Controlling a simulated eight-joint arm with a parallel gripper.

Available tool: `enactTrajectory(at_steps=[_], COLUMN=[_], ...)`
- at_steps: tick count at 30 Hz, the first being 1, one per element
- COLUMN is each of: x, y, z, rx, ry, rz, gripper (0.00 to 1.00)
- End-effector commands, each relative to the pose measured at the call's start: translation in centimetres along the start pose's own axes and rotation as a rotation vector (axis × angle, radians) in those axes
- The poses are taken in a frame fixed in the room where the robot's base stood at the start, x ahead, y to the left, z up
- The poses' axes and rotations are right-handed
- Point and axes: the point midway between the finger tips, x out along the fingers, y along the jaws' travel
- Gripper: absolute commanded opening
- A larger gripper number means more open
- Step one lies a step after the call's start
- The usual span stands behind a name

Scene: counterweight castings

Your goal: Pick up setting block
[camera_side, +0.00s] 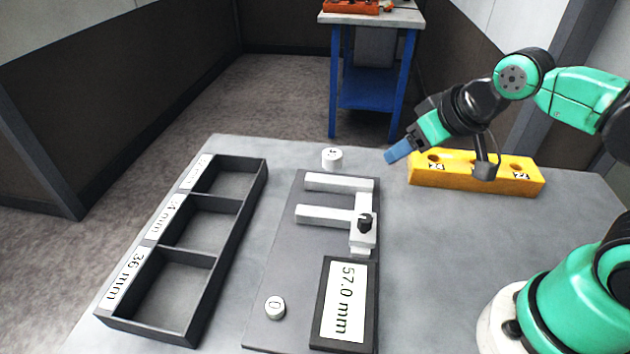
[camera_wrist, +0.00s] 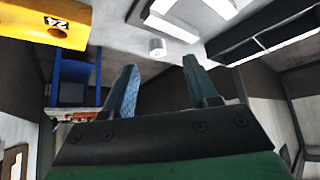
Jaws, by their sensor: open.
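A small white cylinder (camera_side: 332,157) with a dark mark on top, which looks like the setting block, stands upright on the grey table behind the measuring gauge. It also shows in the wrist view (camera_wrist: 157,48), beyond the gap between my fingertips. My gripper (camera_side: 390,156) is above the table, to the right of the cylinder and apart from it. In the wrist view, my gripper (camera_wrist: 160,64) has its two blue fingers spread, with nothing between them. The gauge (camera_side: 325,183) has white jaws, a slider with a dark knob, and a display (camera_side: 340,300) reading 57.0 mm.
A yellow block (camera_side: 475,176) with holes and number labels lies right of my gripper. A black three-compartment tray (camera_side: 222,258) with millimetre labels stands at left, apparently empty. A round button marked 0 (camera_side: 275,307) is on the gauge base. A blue stand (camera_side: 372,90) is behind the table.

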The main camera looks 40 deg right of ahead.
Motion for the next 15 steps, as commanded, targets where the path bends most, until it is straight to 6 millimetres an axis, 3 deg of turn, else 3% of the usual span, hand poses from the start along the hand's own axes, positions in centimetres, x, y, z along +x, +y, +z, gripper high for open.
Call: enactTrajectory(at_steps=[1, 2, 11, 15], x=[0.00, 0.00, 0.03, 0.53], y=[0.00, 0.00, 0.00, -0.04], z=[0.00, 0.00, -0.05, -0.85], rx=[0.000, 0.000, 0.009, 0.145], ry=[0.000, 0.000, -0.001, -0.020], rz=[0.000, 0.000, -0.002, -0.032], gripper=[0.53, 0.61, 0.61, 0.61])
